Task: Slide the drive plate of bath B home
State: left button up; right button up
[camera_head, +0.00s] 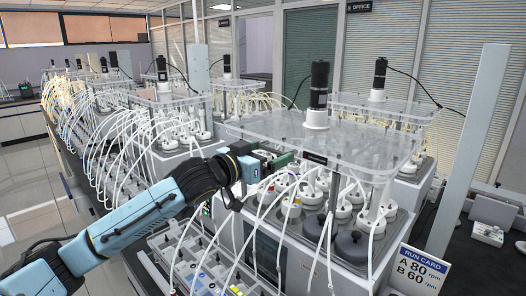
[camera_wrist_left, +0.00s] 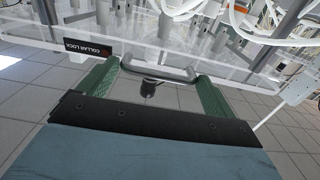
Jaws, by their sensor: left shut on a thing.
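The clear drive plate (camera_head: 265,127) sits raised on posts over the nearest bath (camera_head: 305,255); I cannot read which bath letter it is. A black motor (camera_head: 319,85) with a white base stands upright on it. My left gripper (camera_head: 284,160) is at the plate's near edge. In the left wrist view its green fingers (camera_wrist_left: 157,74) are at both ends of a grey handle (camera_wrist_left: 150,71) on the plate edge, shut on it. A black COLLAR LOCK label (camera_wrist_left: 88,48) is beside the handle. My right gripper is out of view.
White-lidded bottles (camera_head: 312,195) with white tubes crowd the bath under the plate. A run card (camera_head: 420,268) reads A 80 rpm, B 60 rpm. A pale upright post (camera_head: 470,150) stands at right. Another clear plate (camera_head: 385,106) is behind. Tubes loop close below my left arm.

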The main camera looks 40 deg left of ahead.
pick_arm(q)
jog(key=o, duration=1.1)
jog(key=shift+d, duration=0.15)
jog(key=s+a+b, duration=0.2)
jog(key=s+b, duration=0.1)
jog(key=s, duration=1)
jog(key=shift+s, duration=0.15)
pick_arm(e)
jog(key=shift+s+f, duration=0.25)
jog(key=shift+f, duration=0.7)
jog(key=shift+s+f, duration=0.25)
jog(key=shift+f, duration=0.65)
pick_arm(q)
jog(key=shift+a, duration=0.1)
